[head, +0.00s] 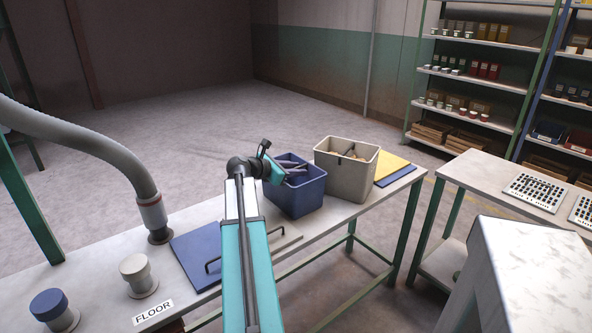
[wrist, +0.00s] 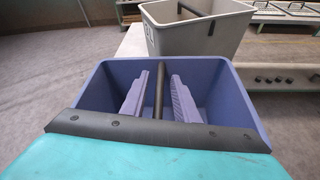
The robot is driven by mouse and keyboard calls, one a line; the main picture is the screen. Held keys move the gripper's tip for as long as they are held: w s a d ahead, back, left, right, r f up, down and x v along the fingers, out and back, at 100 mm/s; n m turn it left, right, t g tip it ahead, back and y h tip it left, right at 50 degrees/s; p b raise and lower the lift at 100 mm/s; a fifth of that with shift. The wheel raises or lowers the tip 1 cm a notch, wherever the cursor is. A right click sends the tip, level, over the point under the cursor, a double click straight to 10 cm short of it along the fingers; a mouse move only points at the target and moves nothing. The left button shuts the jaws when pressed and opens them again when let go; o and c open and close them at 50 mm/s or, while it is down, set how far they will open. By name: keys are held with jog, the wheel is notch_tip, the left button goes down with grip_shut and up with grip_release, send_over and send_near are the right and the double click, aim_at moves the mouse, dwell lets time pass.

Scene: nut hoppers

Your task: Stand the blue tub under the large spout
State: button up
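The blue tub (head: 296,199) stands upright on the long pale table, to the left of a grey tub. In the wrist view the blue tub (wrist: 238,105) has a dark bar handle (wrist: 159,80) across its opening, and its visible inside looks empty. My gripper (head: 290,165) is over the tub. In the wrist view the two ribbed fingers of my gripper (wrist: 160,92) are apart, one on each side of the handle, with gaps to it. A thick grey hose ends in a collared spout (head: 152,214) at the left of the table; I cannot tell if this is the large spout.
The grey tub (head: 335,182) stands close beside the blue tub. A blue panel (head: 200,256) with a dark handle lies left of my arm. A white-capped post (head: 135,268), a blue-capped post (head: 50,303) and a FLOOR label (head: 153,312) are at the near left.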

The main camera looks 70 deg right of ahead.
jog(key=shift+r, duration=0.15)
jog(key=v, duration=1.2)
jog(key=shift+o, duration=0.4)
dwell(0.3)
